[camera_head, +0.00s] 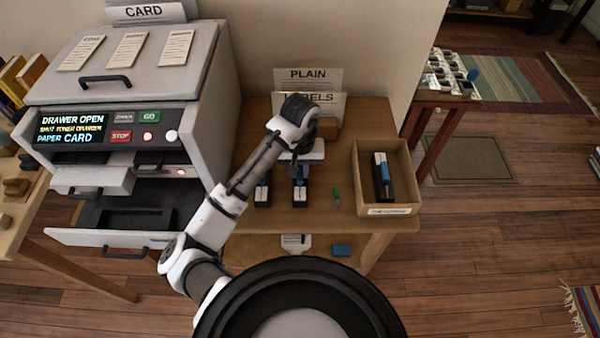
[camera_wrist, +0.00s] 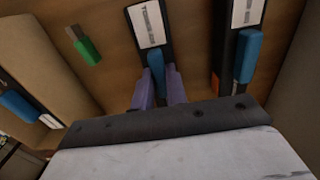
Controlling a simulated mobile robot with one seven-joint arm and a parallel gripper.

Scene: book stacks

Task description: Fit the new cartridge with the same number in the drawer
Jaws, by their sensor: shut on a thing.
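My gripper (camera_wrist: 161,78) is shut on the blue grip of a black toner cartridge (camera_wrist: 150,27) with a white label; this cartridge also shows in the head view (camera_head: 300,196) on the small wooden table. A second black cartridge (camera_wrist: 240,40) with a blue grip stands beside it, at left in the head view (camera_head: 262,194). The label numbers are too small to read. The printer (camera_head: 150,85) has its lower drawer (camera_head: 150,238) pulled out; a dark bay (camera_head: 120,218) shows inside, with no cartridge visible in it.
A cardboard box (camera_head: 398,160) at the table's right holds a dark cartridge (camera_head: 384,180). A green stick (camera_head: 336,197) lies between box and cartridges. The printer screen (camera_head: 70,130) reads "DRAWER OPEN". A blue block (camera_head: 341,250) lies on the lower shelf.

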